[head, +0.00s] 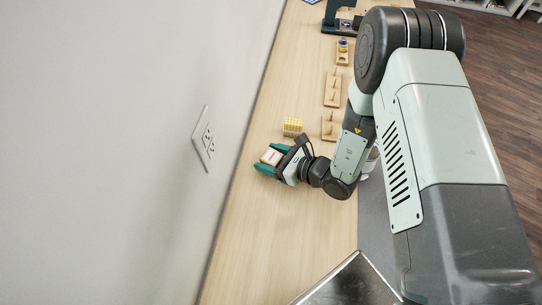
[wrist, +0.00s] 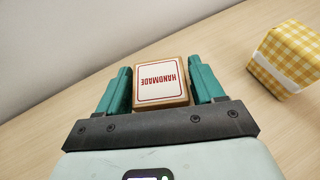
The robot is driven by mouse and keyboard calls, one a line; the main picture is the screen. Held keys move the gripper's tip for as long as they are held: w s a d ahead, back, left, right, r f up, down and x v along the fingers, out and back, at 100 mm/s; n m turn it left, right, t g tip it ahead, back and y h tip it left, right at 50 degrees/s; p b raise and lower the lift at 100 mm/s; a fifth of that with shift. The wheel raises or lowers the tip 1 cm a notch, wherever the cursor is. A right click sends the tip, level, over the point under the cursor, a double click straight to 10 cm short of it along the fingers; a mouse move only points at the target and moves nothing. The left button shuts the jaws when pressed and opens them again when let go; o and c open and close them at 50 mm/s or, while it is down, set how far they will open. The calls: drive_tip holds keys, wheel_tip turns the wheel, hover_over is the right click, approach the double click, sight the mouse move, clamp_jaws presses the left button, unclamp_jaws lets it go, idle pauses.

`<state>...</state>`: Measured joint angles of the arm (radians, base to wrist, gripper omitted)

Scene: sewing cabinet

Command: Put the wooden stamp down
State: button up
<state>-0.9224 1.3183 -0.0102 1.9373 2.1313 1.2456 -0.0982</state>
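The wooden stamp (wrist: 161,82) is a small block with a white top face that reads HANDMADE in red inside a red border. It sits between the two teal fingers of my gripper (wrist: 161,88), which appear closed against its left and right sides. In the head view, my gripper (head: 271,159) is over the left part of the light wood tabletop (head: 285,240), near the wall, with the stamp (head: 271,157) between its fingers. I cannot tell whether the stamp's underside touches the table.
A yellow checkered block (head: 292,127) stands just beyond my gripper; it also shows at the right in the wrist view (wrist: 287,57). Wooden peg stands (head: 332,90) line the table farther back. The wall (head: 130,150) borders the left edge.

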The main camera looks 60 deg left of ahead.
drive_tip(key=shift+o, duration=1.1)
drive_tip(key=shift+r, duration=0.2)
drive_tip(key=v, duration=1.2)
